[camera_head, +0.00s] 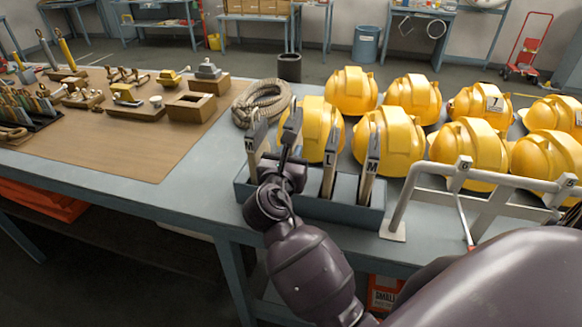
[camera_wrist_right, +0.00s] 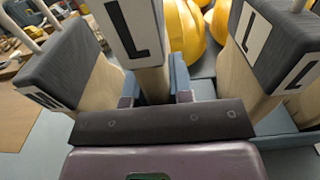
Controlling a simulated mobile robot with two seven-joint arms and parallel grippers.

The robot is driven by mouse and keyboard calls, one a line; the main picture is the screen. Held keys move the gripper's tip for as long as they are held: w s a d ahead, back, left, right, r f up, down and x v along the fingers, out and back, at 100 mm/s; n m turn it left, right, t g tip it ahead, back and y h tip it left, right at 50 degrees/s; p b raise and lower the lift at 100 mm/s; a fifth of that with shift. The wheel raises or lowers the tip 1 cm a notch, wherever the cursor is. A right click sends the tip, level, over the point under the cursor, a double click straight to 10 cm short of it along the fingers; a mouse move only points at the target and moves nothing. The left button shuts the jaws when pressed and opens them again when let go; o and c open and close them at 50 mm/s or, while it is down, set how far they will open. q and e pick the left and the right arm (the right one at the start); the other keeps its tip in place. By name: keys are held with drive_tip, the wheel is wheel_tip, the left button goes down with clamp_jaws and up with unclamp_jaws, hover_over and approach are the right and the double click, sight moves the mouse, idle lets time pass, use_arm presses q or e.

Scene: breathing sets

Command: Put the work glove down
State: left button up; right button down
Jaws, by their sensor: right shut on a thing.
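My right gripper (camera_head: 288,158) is shut on a flat, upright beige work glove (camera_head: 292,122) with a dark grey top. In the right wrist view, that held glove (camera_wrist_right: 128,25) bears a white L label between my fingers (camera_wrist_right: 156,92). It stands at the blue-grey divided box (camera_head: 310,208) on the table edge. Its lower end is hidden, so I cannot tell whether it rests in a slot. Similar gloves stand in the box: one marked M (camera_head: 252,145) to the left, one marked L (camera_head: 329,165) and one marked M (camera_head: 372,165) to the right. My left gripper is not in view.
Yellow helmets (camera_head: 403,142) crowd the table behind and right of the box. A grey metal rail (camera_head: 430,176) stands close on the right. A coiled rope (camera_head: 262,102) and a dark cup (camera_head: 289,67) lie behind. Bare blue-grey tabletop (camera_head: 205,165) is free to the left.

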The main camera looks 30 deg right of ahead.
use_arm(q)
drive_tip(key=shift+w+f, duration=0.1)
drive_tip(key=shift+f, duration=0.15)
use_arm(e)
drive_tip(key=shift+f, duration=1.75)
drive_tip(key=shift+f, duration=0.1)
drive_tip(key=c, duration=1.2)
unclamp_jaws()
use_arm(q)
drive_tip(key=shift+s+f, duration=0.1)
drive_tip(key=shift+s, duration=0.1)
use_arm(e)
drive_tip(key=shift+o, duration=0.9)
use_arm(q)
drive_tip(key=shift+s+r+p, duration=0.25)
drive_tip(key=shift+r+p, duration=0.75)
drive_tip(key=shift+p, duration=0.15)
use_arm(e)
drive_tip(key=v, duration=1.2)
